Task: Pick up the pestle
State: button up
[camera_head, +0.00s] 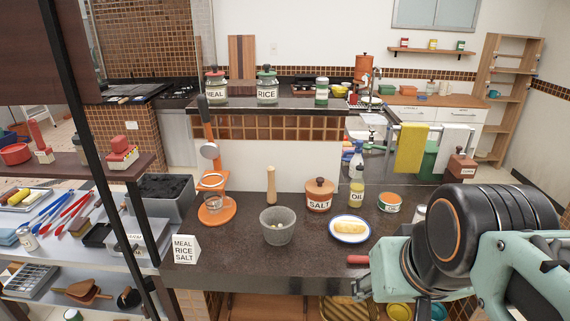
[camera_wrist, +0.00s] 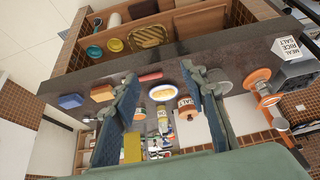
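The pestle (camera_head: 271,185) is a pale wooden stick standing upright on the dark counter, just behind the grey stone mortar (camera_head: 277,226). A few small pale bits lie in the mortar. In the wrist view, which looks upside down, the mortar (camera_wrist: 224,85) is partly covered by one finger, and I cannot make out the pestle. My gripper (camera_wrist: 160,76) has its two blue fingers spread wide with nothing between them. It is apart from the pestle; in the head view my arm is at the right, and the fingers are hard to see.
A salt pot (camera_head: 319,196), an oil bottle (camera_head: 357,190) and a plate with food (camera_head: 349,229) stand right of the mortar. A sign (camera_head: 185,249) and red handle (camera_head: 358,260) sit near the front edge.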

aim_at(272, 194)
jog(key=i+j+z, duration=0.15)
jog(key=i, duration=0.25)
jog(key=i+j+z, duration=0.1)
jog(key=i, duration=0.25)
jog(key=i+j+z, duration=0.25)
jog(key=j, duration=0.2)
